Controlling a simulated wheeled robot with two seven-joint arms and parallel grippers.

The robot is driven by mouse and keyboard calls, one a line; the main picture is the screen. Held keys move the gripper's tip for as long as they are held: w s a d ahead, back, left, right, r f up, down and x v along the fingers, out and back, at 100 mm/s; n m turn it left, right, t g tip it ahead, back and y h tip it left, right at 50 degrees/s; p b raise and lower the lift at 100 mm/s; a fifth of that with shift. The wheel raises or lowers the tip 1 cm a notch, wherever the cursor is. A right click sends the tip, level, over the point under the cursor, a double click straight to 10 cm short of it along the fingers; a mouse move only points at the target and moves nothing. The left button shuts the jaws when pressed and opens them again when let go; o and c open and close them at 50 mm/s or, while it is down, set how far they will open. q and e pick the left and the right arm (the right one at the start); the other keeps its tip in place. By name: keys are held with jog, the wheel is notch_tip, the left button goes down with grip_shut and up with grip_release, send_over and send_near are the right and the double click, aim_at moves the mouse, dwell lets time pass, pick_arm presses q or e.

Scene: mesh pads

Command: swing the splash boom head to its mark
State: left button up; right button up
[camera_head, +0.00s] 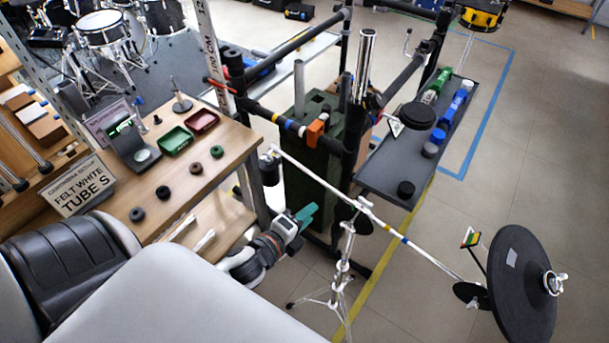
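A long white boom (400,235) with coloured bands runs from a dark counterweight (270,168) at left down to the lower right, on a chrome tripod stand (341,270). At its right end is the boom head, a large black disc (515,270) with a wing-nut fitting and a pale patch. A small red, yellow and green flag (470,238) stands beside the disc. A white triangular marker (395,125) shows by the rack; I cannot tell which is the mark. My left gripper (306,216), with teal fingers, is left of the stand, apart from the boom. Its opening is unclear. My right gripper is out of view.
A black pipe rack (345,100) stands behind the boom. A grey shelf (385,165) holds bottles and black pads. A wooden bench (232,140) at left carries green and red trays and several rings. Open tiled floor lies right of the shelf.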

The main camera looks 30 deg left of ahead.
aim_at(331, 189)
pick_arm(q)
jog(key=shift+m+t, duration=0.3)
jog(key=w, duration=0.2)
jog(key=w+r, duration=0.1)
jog(key=w+p, duration=0.1)
jog(key=w, duration=0.1)
jog(key=shift+w+d+r, duration=0.25)
jog(key=shift+w+r, duration=0.05)
jog(key=shift+w, duration=0.05)
jog(key=x, duration=0.5)
jog(key=shift+w+f, duration=0.15)
jog(key=shift+f, duration=0.05)
jog(key=shift+w+d+f+p, duration=0.15)
jog(key=shift+w+p, duration=0.15)
jog(key=shift+w, duration=0.3)
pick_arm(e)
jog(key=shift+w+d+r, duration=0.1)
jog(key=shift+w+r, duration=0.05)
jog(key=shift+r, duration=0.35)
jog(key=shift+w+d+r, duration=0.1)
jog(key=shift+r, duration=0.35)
pick_arm(q)
jog(key=shift+c, duration=0.6)
grip_shut()
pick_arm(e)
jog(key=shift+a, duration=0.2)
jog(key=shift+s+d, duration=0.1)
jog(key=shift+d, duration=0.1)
